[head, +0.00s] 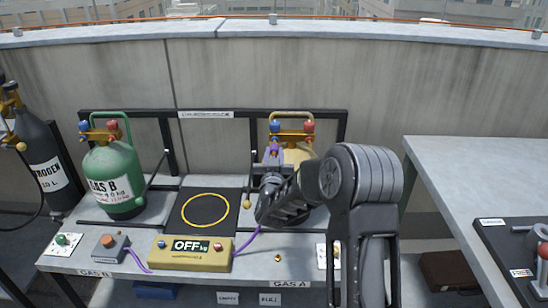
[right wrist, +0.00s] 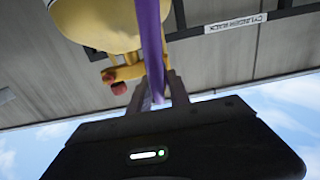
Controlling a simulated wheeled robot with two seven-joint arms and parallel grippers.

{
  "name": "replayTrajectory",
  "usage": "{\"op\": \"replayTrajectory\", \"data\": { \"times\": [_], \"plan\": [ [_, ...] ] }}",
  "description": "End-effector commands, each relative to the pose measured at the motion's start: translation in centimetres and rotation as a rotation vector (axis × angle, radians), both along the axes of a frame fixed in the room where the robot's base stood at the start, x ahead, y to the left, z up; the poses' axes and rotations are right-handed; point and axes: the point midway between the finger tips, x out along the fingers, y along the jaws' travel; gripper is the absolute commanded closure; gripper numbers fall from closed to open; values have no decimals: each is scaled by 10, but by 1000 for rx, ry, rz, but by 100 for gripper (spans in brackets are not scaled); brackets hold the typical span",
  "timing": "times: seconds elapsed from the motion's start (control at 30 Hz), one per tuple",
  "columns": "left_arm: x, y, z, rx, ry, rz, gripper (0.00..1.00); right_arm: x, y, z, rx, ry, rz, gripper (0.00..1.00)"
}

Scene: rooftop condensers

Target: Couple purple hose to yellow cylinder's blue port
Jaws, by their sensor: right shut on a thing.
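The yellow cylinder (head: 298,153) stands in the rack at the back, partly hidden by my right arm. Its valve carries a blue port (head: 275,126) on the left and a red port (head: 309,126) on the right. My right gripper (head: 270,163) is shut on the purple hose (head: 274,147), whose upper end shows just below the blue port. I cannot tell whether they touch. In the right wrist view the hose (right wrist: 149,40) runs between the fingers, beside the yellow cylinder (right wrist: 95,22); the blue port is hidden there. My left gripper is out of view.
A green cylinder (head: 112,175) stands left, and a dark nitrogen cylinder (head: 42,155) is farther left. A yellow scale display (head: 190,254) reading OFF sits at the bench front. A black pad with a yellow ring (head: 190,222) is clear. A grey table (head: 460,170) stands right.

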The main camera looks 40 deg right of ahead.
Motion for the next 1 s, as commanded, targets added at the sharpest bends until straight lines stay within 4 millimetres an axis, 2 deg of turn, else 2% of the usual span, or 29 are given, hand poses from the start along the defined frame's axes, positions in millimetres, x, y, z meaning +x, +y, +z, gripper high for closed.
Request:
{"op": "replayTrajectory", "data": {
  "times": [1.0],
  "plan": [
    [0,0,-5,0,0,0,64,8,-6,0,-1,-2,0,100]
  ]
}}
